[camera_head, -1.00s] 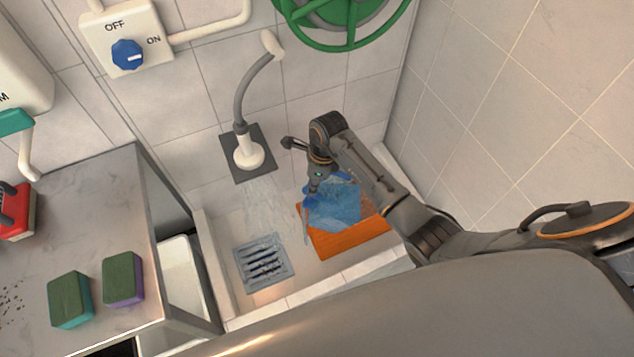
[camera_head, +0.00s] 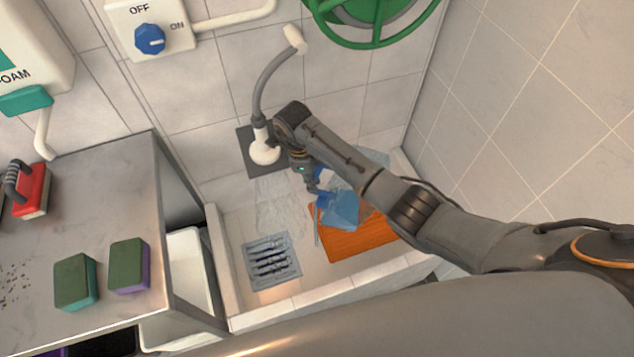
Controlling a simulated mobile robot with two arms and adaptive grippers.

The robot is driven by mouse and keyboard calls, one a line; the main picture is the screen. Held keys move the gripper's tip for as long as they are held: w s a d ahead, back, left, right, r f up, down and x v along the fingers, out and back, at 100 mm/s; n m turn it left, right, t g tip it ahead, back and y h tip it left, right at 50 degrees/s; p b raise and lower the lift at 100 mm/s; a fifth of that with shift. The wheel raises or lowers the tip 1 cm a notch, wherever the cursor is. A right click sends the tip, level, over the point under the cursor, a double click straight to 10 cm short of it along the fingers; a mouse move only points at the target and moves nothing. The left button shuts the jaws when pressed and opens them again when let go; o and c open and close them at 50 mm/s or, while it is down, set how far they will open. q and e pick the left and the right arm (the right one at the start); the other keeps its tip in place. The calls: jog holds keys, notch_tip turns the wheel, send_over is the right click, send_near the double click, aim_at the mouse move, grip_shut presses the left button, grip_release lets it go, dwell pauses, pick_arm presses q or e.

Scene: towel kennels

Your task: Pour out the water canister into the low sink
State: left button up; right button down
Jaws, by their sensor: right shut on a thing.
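My right gripper (camera_head: 318,186) is shut on the blue water canister (camera_head: 341,209) and holds it over the low sink (camera_head: 226,262). The canister is translucent blue and looks tilted; my arm covers part of it. A thin pale streak beside its left end looks like water. An orange block or board (camera_head: 352,238) lies in the sink under the canister. A grey drain grate (camera_head: 272,262) is in the sink floor to the left. My left gripper is not in view.
A hose with a white head (camera_head: 264,149) stands at the back wall above the sink. A metal counter (camera_head: 80,215) on the left holds two sponges (camera_head: 128,265) and a red brush (camera_head: 33,190). A green hose reel (camera_head: 372,30) hangs on the wall. Tiled wall closes the right side.

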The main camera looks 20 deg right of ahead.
jog(key=shift+w+a+h+b, duration=0.2)
jog(key=shift+a+h+b, duration=0.2)
jog(key=shift+a+b, duration=0.15)
jog(key=shift+g, duration=0.3)
dwell(0.5)
